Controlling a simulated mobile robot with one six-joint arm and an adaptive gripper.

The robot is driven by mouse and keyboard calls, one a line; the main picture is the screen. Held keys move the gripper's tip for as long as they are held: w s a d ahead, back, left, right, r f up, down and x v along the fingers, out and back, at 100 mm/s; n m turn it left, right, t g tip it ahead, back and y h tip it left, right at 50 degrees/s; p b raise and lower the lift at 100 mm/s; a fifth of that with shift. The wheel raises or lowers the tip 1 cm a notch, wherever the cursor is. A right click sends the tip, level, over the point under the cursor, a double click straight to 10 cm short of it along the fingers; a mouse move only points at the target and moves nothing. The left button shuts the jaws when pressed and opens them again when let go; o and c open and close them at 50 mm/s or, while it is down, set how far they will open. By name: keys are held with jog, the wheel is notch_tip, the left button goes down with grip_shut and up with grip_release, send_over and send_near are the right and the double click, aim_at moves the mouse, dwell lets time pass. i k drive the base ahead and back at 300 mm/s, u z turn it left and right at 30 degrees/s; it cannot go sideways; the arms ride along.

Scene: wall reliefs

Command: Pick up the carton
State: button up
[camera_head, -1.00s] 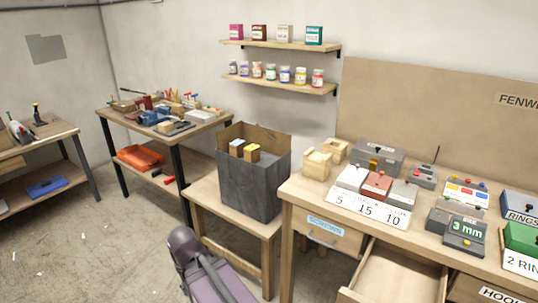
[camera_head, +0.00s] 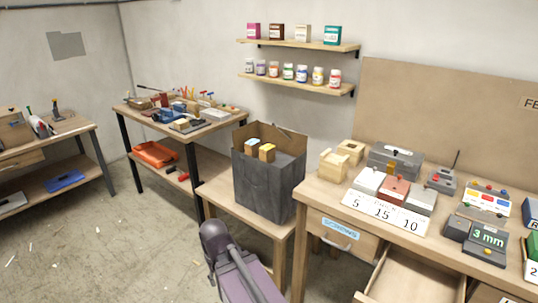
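Several small cartons stand in a row on the upper wall shelf: a pink one (camera_head: 253,31), a dark brown one (camera_head: 276,32), a cream one (camera_head: 303,33) and a teal one (camera_head: 332,36). I cannot tell which one is the task's carton. A tall dark grey open box (camera_head: 266,187) with brown inner walls stands on a low wooden table; small blocks with tan and yellowish faces (camera_head: 266,152) show inside its top. My purple-grey arm rises at the bottom middle, below the box. My gripper is not in view.
A lower shelf (camera_head: 300,83) holds several jars. A cluttered bench (camera_head: 186,131) stands behind left. The floor at left is mostly clear.

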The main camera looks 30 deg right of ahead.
aim_at(267, 152)
jog(key=u, duration=0.05)
jog(key=i, duration=1)
jog(key=z, duration=0.05)
